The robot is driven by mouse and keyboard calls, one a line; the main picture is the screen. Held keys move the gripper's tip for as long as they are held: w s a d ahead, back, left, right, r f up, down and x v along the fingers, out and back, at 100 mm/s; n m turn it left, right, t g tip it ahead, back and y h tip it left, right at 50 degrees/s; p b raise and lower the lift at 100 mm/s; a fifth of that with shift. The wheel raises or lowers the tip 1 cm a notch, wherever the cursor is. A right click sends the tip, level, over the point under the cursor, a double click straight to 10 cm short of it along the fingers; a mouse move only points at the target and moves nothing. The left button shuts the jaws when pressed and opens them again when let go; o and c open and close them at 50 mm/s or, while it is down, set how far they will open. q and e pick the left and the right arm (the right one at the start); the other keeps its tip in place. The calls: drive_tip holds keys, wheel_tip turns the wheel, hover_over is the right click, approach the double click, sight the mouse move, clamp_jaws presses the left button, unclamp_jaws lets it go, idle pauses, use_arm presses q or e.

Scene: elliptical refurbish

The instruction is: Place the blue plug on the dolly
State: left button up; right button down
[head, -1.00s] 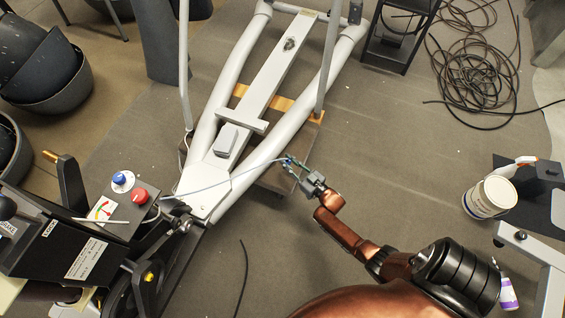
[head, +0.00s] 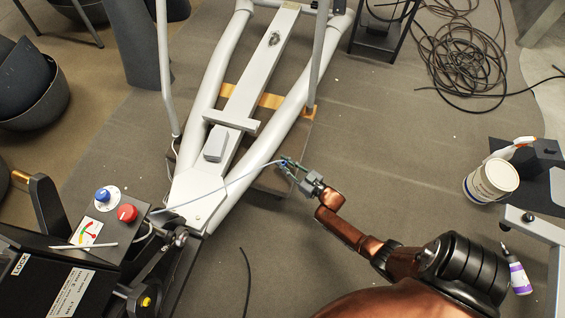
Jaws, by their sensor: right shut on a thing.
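The blue plug (head: 284,163) is at the end of a thin pale cable (head: 235,183) that runs left to the grey elliptical frame. My right gripper (head: 288,167) is shut on the plug, with greenish fingertips around it. The dolly (head: 270,184) is a brown board with lighter wood strips, under the elliptical frame. In the head view the plug overlaps the dolly's near right part; its height above the board is hard to tell. The frame hides much of the dolly. My left gripper is not in view.
The grey elliptical frame (head: 268,138) covers the middle left. Its console (head: 110,225), with blue and red knobs, is at lower left. A coiled black cable (head: 465,55) lies at upper right. A white bucket (head: 491,180) stands at right. The floor right of the dolly is mostly clear.

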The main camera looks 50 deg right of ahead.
drive_tip(key=shift+f, duration=0.15)
drive_tip(key=c, duration=1.8)
unclamp_jaws()
drive_tip(key=shift+o, duration=0.2)
